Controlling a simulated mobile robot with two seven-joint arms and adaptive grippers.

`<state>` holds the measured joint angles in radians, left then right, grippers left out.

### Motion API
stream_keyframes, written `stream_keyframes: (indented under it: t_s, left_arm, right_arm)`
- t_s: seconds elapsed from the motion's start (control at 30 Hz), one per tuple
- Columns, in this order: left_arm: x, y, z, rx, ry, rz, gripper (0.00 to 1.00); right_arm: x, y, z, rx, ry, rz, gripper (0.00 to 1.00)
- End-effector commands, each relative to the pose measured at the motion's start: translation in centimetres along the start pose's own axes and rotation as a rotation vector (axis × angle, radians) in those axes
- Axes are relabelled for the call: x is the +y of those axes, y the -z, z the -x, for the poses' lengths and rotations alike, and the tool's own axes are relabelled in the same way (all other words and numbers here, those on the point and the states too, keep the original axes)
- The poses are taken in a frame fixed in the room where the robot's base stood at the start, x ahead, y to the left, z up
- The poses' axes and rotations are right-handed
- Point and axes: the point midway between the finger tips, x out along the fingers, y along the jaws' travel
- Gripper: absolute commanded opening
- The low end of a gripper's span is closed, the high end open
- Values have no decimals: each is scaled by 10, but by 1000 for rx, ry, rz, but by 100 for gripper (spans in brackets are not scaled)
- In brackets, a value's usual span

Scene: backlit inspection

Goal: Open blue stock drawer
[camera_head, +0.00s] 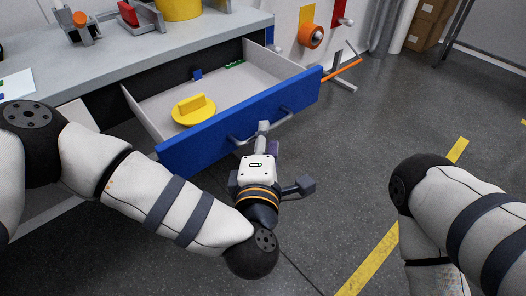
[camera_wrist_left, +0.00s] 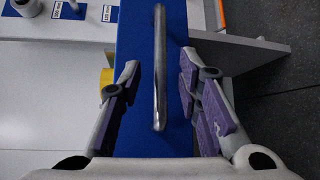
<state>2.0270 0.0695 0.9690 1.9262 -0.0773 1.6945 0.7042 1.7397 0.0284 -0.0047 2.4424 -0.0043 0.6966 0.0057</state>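The blue stock drawer (camera_head: 215,135) is pulled well out from under the grey bench, so its light inside shows. Its metal handle (camera_head: 287,111) runs along the blue front and is partly hidden by my left gripper in the head view. My left gripper (camera_head: 281,156) is at the handle with its fingers spread. In the left wrist view, the handle (camera_wrist_left: 159,90) lies between the two open fingers, with a gap visible on each side. My right arm shows at the right, but its gripper is out of view.
A yellow object (camera_head: 194,110) lies in the drawer, with small blue and green pieces at the back. The grey bench top (camera_head: 150,52) carries a yellow container (camera_head: 179,8) and a red part. An orange-ended stand (camera_head: 342,72) is right of the drawer. The floor in front is clear.

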Motion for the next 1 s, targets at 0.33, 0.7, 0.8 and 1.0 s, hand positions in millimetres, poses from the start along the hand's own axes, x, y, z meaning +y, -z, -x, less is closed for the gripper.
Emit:
stream_keyframes:
  t_s: [0.33, 0.7, 0.8, 1.0]
  left_arm:
    - [-1, -1, 76, -2, 2, -1, 31]
    - [0, 0, 82, 0, 0, -1, 31]
    - [0, 0, 82, 0, 0, 0, 31]
    - [-54, -4, 118, -193, 230, -284, 31]
  right_arm:
    - [0, 0, 0, 0, 0, 0, 40]
    - [0, 0, 0, 0, 0, -1, 40]
    - [0, 0, 0, 0, 0, -1, 40]
    - [0, 0, 30, 47, 3, -2, 40]
